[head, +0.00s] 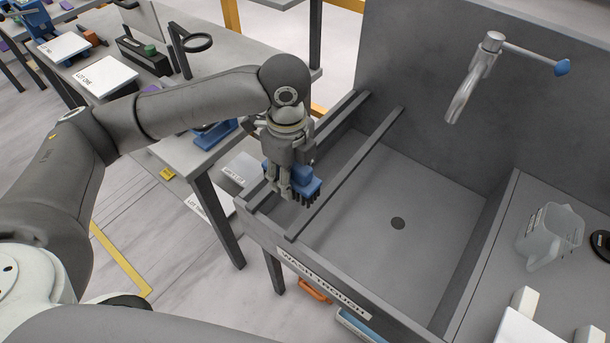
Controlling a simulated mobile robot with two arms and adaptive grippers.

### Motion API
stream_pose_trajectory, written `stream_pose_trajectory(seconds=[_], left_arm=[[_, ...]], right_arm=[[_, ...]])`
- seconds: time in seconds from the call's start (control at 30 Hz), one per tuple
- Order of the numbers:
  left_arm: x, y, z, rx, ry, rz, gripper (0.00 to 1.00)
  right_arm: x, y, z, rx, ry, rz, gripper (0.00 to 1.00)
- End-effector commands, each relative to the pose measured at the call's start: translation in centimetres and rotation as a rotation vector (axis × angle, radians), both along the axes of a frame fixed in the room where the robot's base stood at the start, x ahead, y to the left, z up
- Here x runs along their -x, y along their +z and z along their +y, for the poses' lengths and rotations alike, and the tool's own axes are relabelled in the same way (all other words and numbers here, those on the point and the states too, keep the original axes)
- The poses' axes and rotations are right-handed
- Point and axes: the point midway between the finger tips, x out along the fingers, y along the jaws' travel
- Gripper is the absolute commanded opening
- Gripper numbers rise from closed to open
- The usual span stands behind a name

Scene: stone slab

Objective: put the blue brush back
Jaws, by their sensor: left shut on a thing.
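The blue brush (308,186) has a blue body and dark bristles pointing down. My left gripper (287,190) points down and is shut on it. The brush is over the left end of the wash trough (365,300), near its front left corner and the two dark rails (345,172) that run front to back. I cannot tell whether the bristles touch anything below. The gripper fingers hide part of the brush. My right gripper is not in view.
A tap (470,85) with a blue lever tip overhangs the trough. The basin around the drain (398,223) is empty. A clear jug (549,236) stands on the right ledge. A bench with a magnifier (196,42) and a lot card (104,76) is at the left.

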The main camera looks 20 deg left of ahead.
Motion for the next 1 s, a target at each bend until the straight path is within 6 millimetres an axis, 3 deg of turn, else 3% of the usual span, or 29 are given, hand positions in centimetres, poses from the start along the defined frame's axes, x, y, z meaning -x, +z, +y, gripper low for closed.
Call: stream_pose_trajectory(seconds=[0.1,0.33,0.67,0.8,1.0], left_arm=[[-2.5,-0.9,-0.2,0.0,0.003,0.001,0.17],[-5.5,-4.7,-0.5,0.0,0.001,0.001,0.17],[-7.5,-7.1,-0.6,0.0,0.002,0.001,0.17],[-7.4,-8.8,-0.6,0.0,0.0,0.002,0.17],[-7.4,-9.7,-0.6,0.001,-0.001,-0.001,0.17]], right_arm=[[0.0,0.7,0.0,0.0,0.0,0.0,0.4],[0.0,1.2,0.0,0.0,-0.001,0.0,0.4],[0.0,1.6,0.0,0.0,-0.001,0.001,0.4],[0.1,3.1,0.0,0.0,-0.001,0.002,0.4],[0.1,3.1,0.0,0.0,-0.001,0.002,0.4]])
